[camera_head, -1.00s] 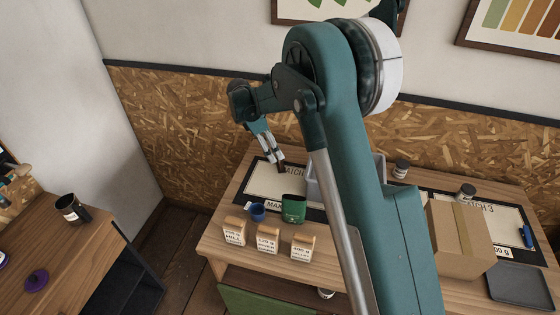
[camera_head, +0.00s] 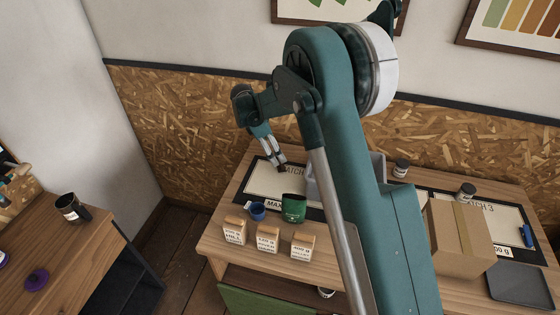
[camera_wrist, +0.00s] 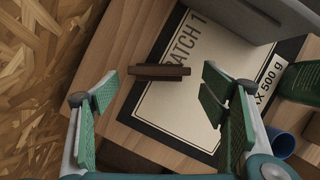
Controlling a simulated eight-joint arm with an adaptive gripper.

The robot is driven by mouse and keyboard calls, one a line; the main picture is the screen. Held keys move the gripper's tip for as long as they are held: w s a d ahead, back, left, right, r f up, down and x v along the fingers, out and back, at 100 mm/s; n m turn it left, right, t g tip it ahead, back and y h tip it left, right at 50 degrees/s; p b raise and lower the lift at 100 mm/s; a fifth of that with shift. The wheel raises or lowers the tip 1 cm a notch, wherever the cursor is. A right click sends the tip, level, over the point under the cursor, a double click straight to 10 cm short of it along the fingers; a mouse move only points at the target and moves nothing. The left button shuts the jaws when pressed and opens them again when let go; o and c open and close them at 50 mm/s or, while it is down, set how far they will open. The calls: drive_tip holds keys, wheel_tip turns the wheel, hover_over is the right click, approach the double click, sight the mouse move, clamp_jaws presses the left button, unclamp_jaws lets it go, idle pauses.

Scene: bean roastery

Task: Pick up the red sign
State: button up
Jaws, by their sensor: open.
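A narrow, dark reddish-brown bar (camera_wrist: 160,71), which looks like the red sign seen from above, lies across the edge of the BATCH 1 mat (camera_wrist: 190,62) in the wrist view. My gripper (camera_wrist: 160,88) is open, with one green-padded finger to each side of the bar in the picture and nothing between the pads. I cannot tell how high the fingers are above it. In the head view my gripper (camera_head: 275,166) points down over the back of the same mat. The sign is not clear there, close to the fingertips.
A grey bin (camera_head: 377,166) stands right of the sign, partly behind my arm. A green cup (camera_head: 294,209), a blue cup (camera_head: 257,211) and several labelled bags (camera_head: 267,239) stand nearer the front. A cardboard box (camera_head: 460,240) is at the right.

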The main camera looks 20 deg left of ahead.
drive_tip(key=shift+f, duration=0.1)
drive_tip(key=shift+x, duration=2.5)
drive_tip(key=shift+c, duration=0.6)
drive_tip(key=c, duration=0.9)
